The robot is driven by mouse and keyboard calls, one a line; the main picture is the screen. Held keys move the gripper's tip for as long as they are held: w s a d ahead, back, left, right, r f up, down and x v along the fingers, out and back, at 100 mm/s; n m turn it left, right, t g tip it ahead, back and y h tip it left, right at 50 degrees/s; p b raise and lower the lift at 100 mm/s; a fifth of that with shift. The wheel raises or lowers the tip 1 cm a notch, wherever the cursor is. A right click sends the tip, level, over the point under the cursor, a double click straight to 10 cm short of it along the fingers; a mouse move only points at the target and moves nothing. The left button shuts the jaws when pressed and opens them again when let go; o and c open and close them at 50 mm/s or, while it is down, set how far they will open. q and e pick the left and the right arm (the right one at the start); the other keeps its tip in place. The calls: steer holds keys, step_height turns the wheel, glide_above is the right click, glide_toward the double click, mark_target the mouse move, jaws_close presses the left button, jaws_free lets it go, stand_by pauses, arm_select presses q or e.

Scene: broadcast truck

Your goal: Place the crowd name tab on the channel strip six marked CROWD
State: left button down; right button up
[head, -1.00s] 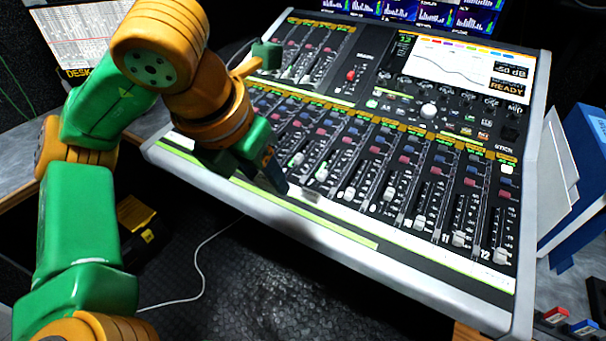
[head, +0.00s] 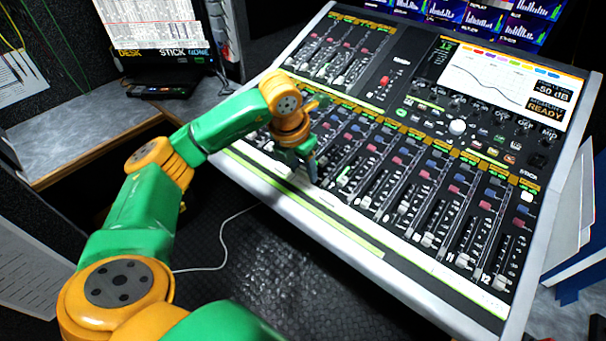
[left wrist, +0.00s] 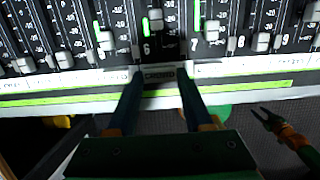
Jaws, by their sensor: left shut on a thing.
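The crowd name tab (left wrist: 158,76), a small dark piece lettered CROWD, is between the fingertips of my left gripper (left wrist: 158,80) in the left wrist view. The gripper is shut on it, at the front edge of the mixing desk (head: 400,262), just below the fader numbered six (left wrist: 147,50). Whether the tab touches the pale label strip (left wrist: 105,80) cannot be told. The strip's own marking there is hidden. In the head view the left gripper (head: 308,178) is over the desk's front edge, and the tab is too small to make out. My right gripper (left wrist: 262,112) appears open and empty.
Fader knobs (left wrist: 211,31) stand close above the label strip. A monitor panel (head: 508,78) stands at the back of the desk. A white cable (head: 222,240) lies on the dark floor in front. A grey side table (head: 75,135) is at the left.

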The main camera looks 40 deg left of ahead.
arm_select(q)
step_height(320, 180, down, 3)
steer(key=shift+s+r, duration=0.1)
steer(key=shift+r, duration=0.1)
steer(key=shift+f, duration=0.1)
steer(key=shift+c, duration=1.5)
jaws_free()
